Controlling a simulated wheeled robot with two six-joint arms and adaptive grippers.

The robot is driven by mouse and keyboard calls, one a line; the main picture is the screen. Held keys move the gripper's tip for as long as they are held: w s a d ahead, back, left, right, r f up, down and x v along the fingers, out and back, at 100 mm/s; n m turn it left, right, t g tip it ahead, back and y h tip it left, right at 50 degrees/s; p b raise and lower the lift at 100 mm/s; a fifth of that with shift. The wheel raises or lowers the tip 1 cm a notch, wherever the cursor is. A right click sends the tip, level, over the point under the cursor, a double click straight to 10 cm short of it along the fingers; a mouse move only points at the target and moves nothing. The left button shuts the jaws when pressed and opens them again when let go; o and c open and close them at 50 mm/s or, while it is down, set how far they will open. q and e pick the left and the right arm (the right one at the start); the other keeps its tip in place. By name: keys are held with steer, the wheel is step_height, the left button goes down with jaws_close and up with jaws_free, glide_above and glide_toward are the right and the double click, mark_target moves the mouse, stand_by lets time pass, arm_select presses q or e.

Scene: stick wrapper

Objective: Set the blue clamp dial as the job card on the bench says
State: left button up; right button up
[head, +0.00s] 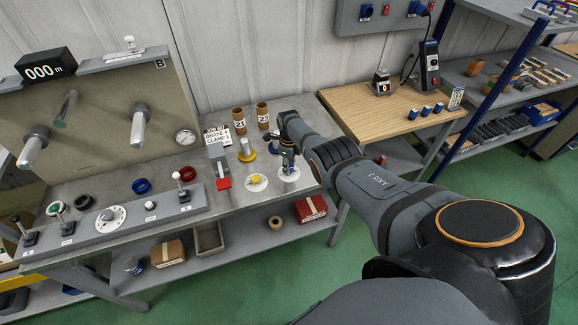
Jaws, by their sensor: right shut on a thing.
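The job card (218,136) stands on the bench (215,208) and has lines for BRAKE and CLAMP. The CLAMP figure looks like 3; the small print is hard to read for sure. A white round dial plate (291,177) lies near the bench's right end, with the blue clamp dial largely hidden under my right gripper (287,164). That gripper reaches down over the plate and is shut on the dial. The dial's pointer and setting cannot be made out. A yellow dial (256,181) on its own white plate sits just to the left. My left gripper is not in view.
Two cardboard tubes (239,121) stand behind. A grey control panel (118,222) is at the left. A wooden table (350,105) is beyond my right arm.

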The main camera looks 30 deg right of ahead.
steer(key=o, duration=1.2)
steer(key=shift+c, duration=0.2)
step_height(320, 180, up, 12)
